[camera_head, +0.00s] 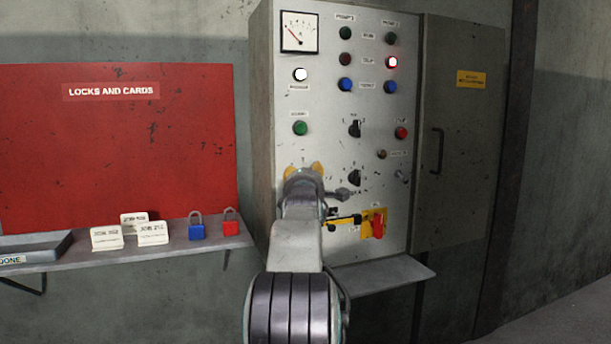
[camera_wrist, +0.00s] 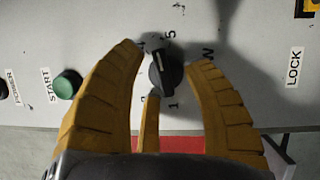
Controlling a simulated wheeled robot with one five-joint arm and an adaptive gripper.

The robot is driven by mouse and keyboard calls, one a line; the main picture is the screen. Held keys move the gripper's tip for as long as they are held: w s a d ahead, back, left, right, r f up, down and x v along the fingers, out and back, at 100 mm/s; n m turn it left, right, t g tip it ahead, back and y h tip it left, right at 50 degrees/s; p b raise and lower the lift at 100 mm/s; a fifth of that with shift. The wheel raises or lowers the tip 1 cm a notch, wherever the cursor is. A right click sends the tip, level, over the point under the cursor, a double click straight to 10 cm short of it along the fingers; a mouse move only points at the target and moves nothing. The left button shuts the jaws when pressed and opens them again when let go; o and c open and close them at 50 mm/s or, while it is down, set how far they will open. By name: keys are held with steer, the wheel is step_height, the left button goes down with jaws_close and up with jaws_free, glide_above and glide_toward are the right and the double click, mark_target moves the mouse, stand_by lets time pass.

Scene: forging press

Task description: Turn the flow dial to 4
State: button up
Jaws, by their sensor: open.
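A black dial (camera_wrist: 165,72) with a ridged grip sits on the grey panel in the wrist view. Small printed figures stand around it; a 5 and a 1 can be read, others are partly covered. I cannot tell for sure which figure it points at. My gripper (camera_wrist: 168,58) is open, its yellow fingers spread around the dial with gaps visible at the sides. In the head view my gripper (camera_head: 304,167) is at the panel's left part, below a green button, and hides this dial. The dial's name label does not show.
The green START button (camera_wrist: 68,84) is beside the left finger; a LOCK label (camera_wrist: 294,67) is at right. A shelf (camera_head: 180,249) holds cards and padlocks.

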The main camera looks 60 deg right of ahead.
steer(key=shift+o, duration=0.3)
steer(key=shift+d, duration=0.1)
jaws_close()
